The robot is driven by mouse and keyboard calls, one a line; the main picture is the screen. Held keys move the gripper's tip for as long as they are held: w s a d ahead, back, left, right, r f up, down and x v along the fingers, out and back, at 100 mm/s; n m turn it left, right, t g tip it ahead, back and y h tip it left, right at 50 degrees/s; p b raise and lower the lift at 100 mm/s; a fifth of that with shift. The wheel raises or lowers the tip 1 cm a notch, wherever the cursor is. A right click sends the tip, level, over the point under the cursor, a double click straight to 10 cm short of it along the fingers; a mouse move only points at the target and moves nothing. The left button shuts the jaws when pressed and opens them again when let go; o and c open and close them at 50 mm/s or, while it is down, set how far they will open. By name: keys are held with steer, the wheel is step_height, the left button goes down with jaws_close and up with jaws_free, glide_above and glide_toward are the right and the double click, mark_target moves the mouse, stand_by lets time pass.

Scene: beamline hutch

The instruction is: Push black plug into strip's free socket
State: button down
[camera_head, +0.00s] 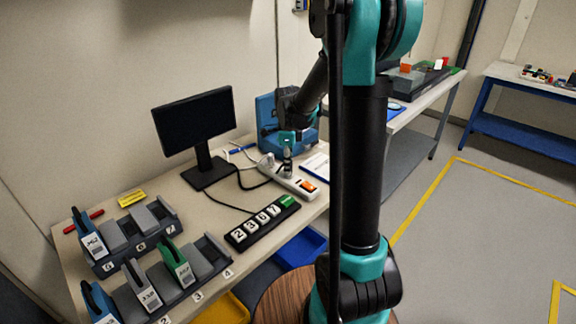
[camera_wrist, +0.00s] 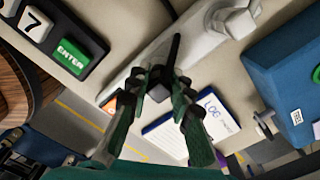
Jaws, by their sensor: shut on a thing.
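The white power strip (camera_head: 283,178) lies on the desk with an orange switch (camera_head: 308,186) at its near right end. In the wrist view the strip (camera_wrist: 200,43) runs diagonally behind the fingers, and a white plug (camera_wrist: 236,18) sits at its upper right end. My gripper (camera_head: 287,160) is over the strip, pointing down. In the wrist view my gripper (camera_wrist: 160,90) is shut on the black plug (camera_wrist: 159,82), whose black cable (camera_wrist: 175,48) runs upward. The plug is in line with the strip; its prongs and the socket under it are hidden, so I cannot tell whether it is inserted.
A black keypad (camera_head: 262,224) with a green ENTER key lies in front of the strip. A monitor (camera_head: 207,125) stands left, a blue box (camera_head: 267,112) behind. A LOG sheet (camera_wrist: 205,118) lies beside the strip. Cables cross the desk.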

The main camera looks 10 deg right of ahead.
steer(key=shift+f, duration=0.45)
stand_by(0.4)
steer(key=c, duration=1.3)
jaws_free()
steer(key=shift+r, duration=0.15)
step_height(320, 180, up, 12)
steer(key=shift+s+f, duration=0.1)
steer(key=shift+f, duration=0.15)
steer(key=s+d+f+n+t, duration=0.1)
steer(key=s+f+n, duration=0.3)
steer(key=s+n, duration=0.3)
steer(key=s+d+f+n+t, duration=0.1)
steer(key=s+d+f+n, duration=0.1)
steer(key=s+f+n, duration=0.3)
steer(key=s+d+f+n+t, duration=0.1)
steer(key=s+f+n+t, duration=0.1)
steer(key=s+f+n, duration=0.3)
steer(key=shift+s+d+f+n, duration=0.1)
steer(key=shift+s+n, duration=1.05)
steer(key=shift+s, duration=0.1)
steer(key=shift+s+d+f+n, duration=0.1)
steer(key=shift+s+n, duration=1.05)
steer(key=shift+s, duration=0.1)
